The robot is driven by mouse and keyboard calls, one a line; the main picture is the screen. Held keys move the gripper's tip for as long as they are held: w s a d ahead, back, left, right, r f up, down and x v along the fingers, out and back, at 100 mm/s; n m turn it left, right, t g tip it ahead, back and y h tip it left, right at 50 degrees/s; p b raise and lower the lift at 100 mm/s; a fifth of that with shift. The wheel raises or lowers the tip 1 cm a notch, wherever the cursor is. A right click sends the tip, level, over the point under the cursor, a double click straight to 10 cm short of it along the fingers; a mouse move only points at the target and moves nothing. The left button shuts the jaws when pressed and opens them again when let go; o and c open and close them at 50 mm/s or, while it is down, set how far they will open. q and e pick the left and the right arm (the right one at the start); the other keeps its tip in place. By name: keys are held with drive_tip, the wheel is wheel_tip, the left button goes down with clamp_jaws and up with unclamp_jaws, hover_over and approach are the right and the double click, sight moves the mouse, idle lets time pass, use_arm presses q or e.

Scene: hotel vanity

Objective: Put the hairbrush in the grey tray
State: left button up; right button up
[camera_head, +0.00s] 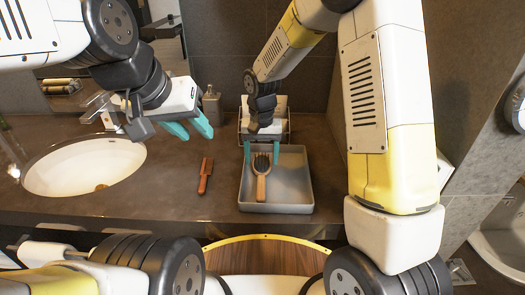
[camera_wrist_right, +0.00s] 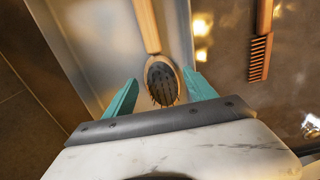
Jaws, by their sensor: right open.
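The hairbrush (camera_head: 261,185) has a wooden handle and a dark bristled head. It lies bristles up in the grey tray (camera_head: 293,208), handle toward the tray's front edge. My right gripper (camera_head: 262,152) is open over the tray, its teal fingers on either side of the brush head. In the right wrist view the brush head (camera_wrist_right: 161,80) shows between the open fingers (camera_wrist_right: 160,92), with no visible grip on it. My left gripper (camera_head: 190,127) is open and empty above the counter, beside the sink.
An orange-brown comb (camera_head: 205,176) lies on the dark counter (camera_head: 170,195) left of the tray; it also shows in the right wrist view (camera_wrist_right: 261,50). The white sink (camera_head: 75,168) is at the left. A soap dispenser (camera_head: 211,104) stands behind. Counter between sink and comb is clear.

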sight(262, 164)
wheel_tip(262, 164, up, 9)
drive_tip(key=s+d+r+t+y, duration=0.1)
drive_tip(key=s+d+r+t, duration=0.1)
drive_tip(key=s+d+r, duration=0.65)
drive_tip(key=s+d+r+t, duration=0.2)
drive_tip(key=s+d, duration=0.1)
drive_tip(key=s, duration=0.2)
drive_tip(key=s+d+r+t+y, duration=0.1)
drive_tip(key=s+d+r+t, duration=0.1)
drive_tip(key=s+d, duration=0.2)
drive_tip(key=shift+s+r+n, duration=0.3)
drive_tip(key=shift+s, duration=0.75)
